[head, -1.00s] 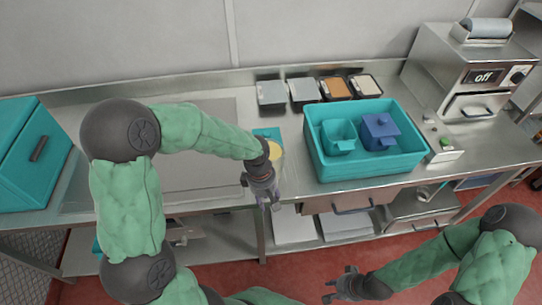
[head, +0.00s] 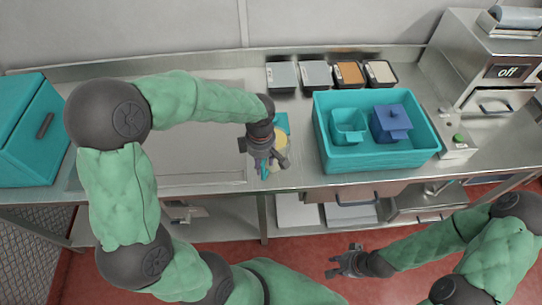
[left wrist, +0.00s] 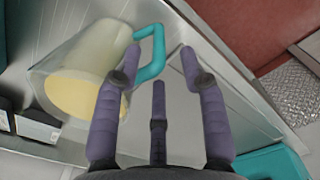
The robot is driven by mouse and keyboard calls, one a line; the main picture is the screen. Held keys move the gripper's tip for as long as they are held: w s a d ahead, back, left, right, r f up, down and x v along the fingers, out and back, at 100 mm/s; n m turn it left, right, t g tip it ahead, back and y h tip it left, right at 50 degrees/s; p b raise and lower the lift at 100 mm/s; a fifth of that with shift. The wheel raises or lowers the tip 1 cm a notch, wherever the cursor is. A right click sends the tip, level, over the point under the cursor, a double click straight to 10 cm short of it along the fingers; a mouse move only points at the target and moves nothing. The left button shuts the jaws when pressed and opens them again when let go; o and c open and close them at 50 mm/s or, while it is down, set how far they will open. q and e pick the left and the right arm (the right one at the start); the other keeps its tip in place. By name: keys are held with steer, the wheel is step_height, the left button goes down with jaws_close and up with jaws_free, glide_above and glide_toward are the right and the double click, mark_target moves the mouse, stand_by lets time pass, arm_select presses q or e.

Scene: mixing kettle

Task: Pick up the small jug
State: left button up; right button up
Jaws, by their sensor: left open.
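The small jug (left wrist: 75,70) is clear-walled with yellow contents (left wrist: 82,95) and a teal handle (left wrist: 153,60), as my left wrist view shows. In the head view the jug (head: 281,142) stands near the counter's front edge, partly hidden behind my left gripper. My left gripper (head: 273,166) is open and points down at its handle side. In the left wrist view the handle shows between the spread fingers of that gripper (left wrist: 160,54); contact cannot be told. My right gripper (head: 338,262) is open and empty, low in front of the counter.
A teal tub (head: 378,160) with a teal container (head: 347,128) and a blue lidded pot (head: 391,124) stands right of the jug. Several small bins (head: 314,75) line the back. A machine marked "off" (head: 490,80) is at right, a teal box (head: 25,130) at left.

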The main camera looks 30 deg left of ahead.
arm_select(q)
steer(key=shift+w+f, duration=0.1)
steer(key=shift+f, duration=0.2)
step_height(320, 180, down, 5)
steer(key=shift+b, duration=0.45)
jaws_close()
steer(key=shift+w+a+r, duration=0.1)
steer(key=shift+w+r, duration=0.05)
